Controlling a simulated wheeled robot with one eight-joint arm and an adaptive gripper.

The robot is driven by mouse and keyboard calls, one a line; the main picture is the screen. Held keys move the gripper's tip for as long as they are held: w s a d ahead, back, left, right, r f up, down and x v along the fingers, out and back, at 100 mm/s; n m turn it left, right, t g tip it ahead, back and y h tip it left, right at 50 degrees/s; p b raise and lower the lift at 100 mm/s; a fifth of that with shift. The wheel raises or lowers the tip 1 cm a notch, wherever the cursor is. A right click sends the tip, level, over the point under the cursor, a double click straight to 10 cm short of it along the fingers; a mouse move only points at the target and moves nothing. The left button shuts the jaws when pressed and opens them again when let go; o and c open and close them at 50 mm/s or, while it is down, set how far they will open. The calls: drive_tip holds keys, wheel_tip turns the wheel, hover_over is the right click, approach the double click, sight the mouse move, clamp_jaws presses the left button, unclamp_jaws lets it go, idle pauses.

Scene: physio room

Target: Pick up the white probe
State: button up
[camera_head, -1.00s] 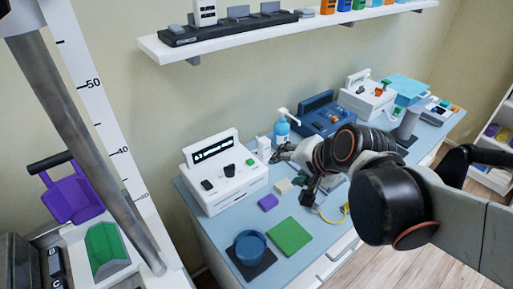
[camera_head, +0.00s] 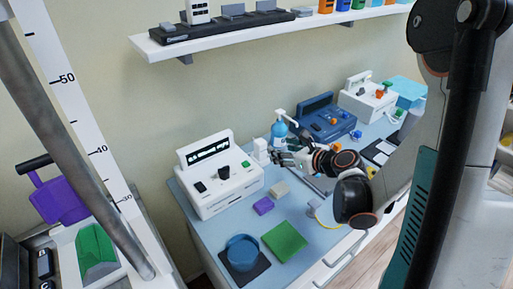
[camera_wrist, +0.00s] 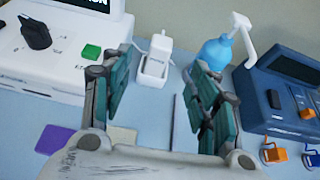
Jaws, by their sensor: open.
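The white probe (camera_wrist: 160,45) stands in a small white holder (camera_wrist: 152,70) on the blue counter, straight ahead between my fingers in the wrist view. In the head view the probe (camera_head: 261,148) is small, just right of the white console. My gripper (camera_wrist: 162,78) is open and empty, with its two green-padded fingers on either side of the line to the probe. In the head view my gripper (camera_head: 282,158) points left toward the holder, close to it. I cannot tell the exact gap.
A white console (camera_head: 220,180) stands left of the probe. A blue pump bottle (camera_wrist: 215,52) and a dark blue device (camera_wrist: 282,85) stand to the right. A shelf (camera_head: 240,35) hangs above.

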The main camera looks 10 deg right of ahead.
sight(264, 144)
drive_tip(key=shift+m, duration=0.3)
drive_tip(key=b+x, duration=0.2)
drive_tip(key=x, duration=0.7)
drive_tip(key=shift+d+f, duration=0.15)
drive_tip(key=b+x, duration=0.2)
drive_tip(key=x, duration=0.3)
drive_tip(key=shift+f, duration=0.2)
drive_tip(key=shift+r, duration=0.1)
drive_tip(key=c, duration=1.2)
